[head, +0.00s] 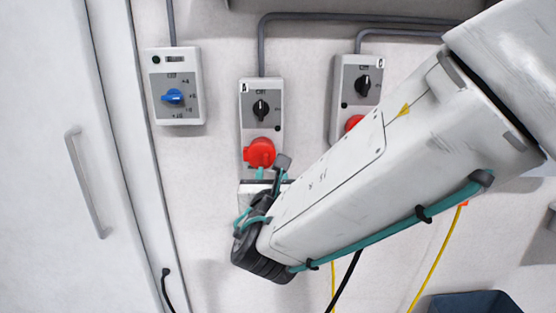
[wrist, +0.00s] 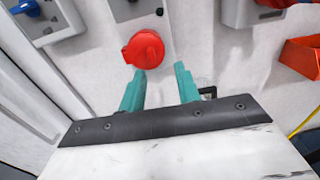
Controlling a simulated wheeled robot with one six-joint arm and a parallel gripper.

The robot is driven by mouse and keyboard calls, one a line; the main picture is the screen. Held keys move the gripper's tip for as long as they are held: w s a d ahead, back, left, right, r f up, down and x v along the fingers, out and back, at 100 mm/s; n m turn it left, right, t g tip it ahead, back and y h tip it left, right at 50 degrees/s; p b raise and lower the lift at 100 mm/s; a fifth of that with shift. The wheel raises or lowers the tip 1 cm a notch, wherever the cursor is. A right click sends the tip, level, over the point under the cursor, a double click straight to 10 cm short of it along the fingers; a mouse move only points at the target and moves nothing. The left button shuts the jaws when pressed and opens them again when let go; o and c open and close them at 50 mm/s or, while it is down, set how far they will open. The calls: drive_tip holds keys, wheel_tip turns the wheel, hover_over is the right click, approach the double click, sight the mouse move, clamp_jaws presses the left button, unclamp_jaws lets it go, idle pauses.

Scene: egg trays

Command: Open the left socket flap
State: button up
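The left socket (head: 246,120) is a grey and white wall box with a black rotary knob. Its round red flap (head: 259,152) sits low on the box and looks shut. In the wrist view the flap (wrist: 144,49) has a small tab at its lower left. My gripper (head: 272,174) is just below the flap in the head view. In the wrist view its two teal fingers (wrist: 159,69) are spread apart with nothing between them. The flap lies beyond the fingertips, nearer the left one. I cannot tell whether either finger touches it.
A right socket box (head: 356,85) has its red flap (head: 353,122) partly hidden by my arm. A box with a blue knob (head: 173,97) hangs at the left, near a white door with a handle (head: 88,183). An orange object (wrist: 301,56) is at the wrist view's right.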

sight(268, 161)
drive_tip(key=w, duration=0.2)
drive_tip(key=w+a, duration=0.1)
drive_tip(key=w, duration=0.2)
drive_tip(key=shift+w+a, duration=0.2)
drive_tip(key=shift+w, duration=0.8)
drive_tip(key=shift+d, duration=0.1)
clamp_jaws()
drive_tip(key=shift+d+f, duration=0.1)
drive_tip(key=shift+d, duration=0.1)
drive_tip(key=shift+w+d, duration=0.1)
